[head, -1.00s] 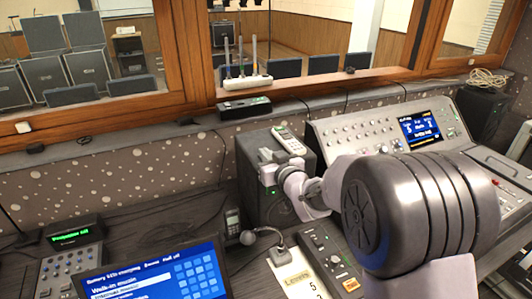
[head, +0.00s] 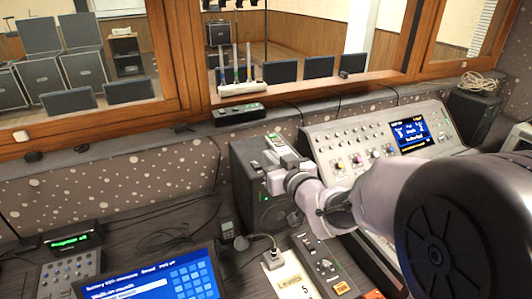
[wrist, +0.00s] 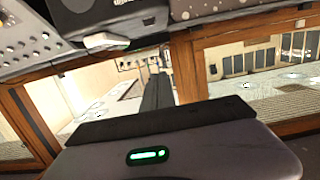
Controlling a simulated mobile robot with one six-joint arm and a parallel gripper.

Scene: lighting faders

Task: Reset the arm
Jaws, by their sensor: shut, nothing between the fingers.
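My gripper (head: 270,178) is at the end of my bent arm in the head view, in front of the dark speaker box and left of the lighting console (head: 345,138). In the wrist view my gripper's dark fingers (wrist: 157,92) are together and nothing shows between them. The wrist picture is upside down. A small fader panel (head: 322,262) with knobs and sliders lies on the desk below my gripper, apart from it. My upper arm hides the right part of the console.
The dark speaker box (head: 246,160) carries a pale handheld device (head: 280,146). A wood-framed window (head: 300,95) stands behind. Bare desk shows left of the microphone.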

